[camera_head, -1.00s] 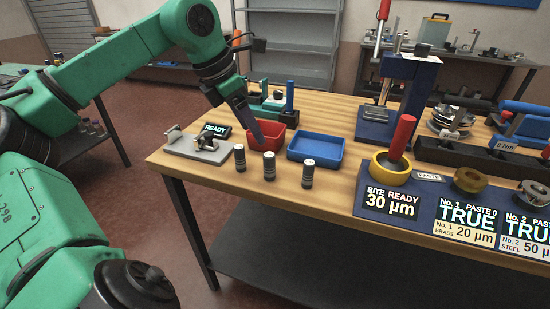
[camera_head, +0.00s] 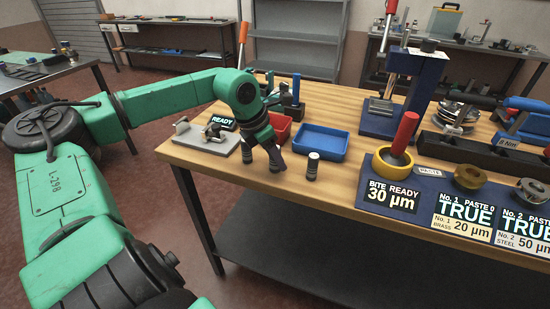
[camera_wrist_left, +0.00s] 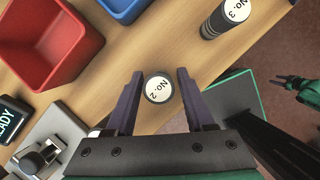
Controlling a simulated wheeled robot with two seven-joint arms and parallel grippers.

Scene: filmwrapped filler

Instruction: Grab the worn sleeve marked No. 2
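The sleeve marked No. 2 (camera_wrist_left: 158,88) stands upright on the bench, its white numbered top facing my wrist camera. My left gripper (camera_wrist_left: 160,90) is open, with one dark finger on each side of this sleeve. I cannot tell whether a finger touches it. In the head view the left gripper (camera_head: 274,152) is low over the middle sleeve (camera_head: 277,166) and hides part of it. The sleeve marked No. 3 (camera_wrist_left: 213,25) stands apart, to the right in the head view (camera_head: 313,167). A green and dark part of my right arm seems to show at the wrist view's right edge.
Another sleeve (camera_head: 246,154) stands left of the gripper. A grey fixture (camera_head: 205,138) with a READY display, a red bin (camera_head: 281,129) and a blue tray (camera_head: 322,141) are close behind. A blue gauge station (camera_head: 365,190) with a yellow-rimmed bowl stands right.

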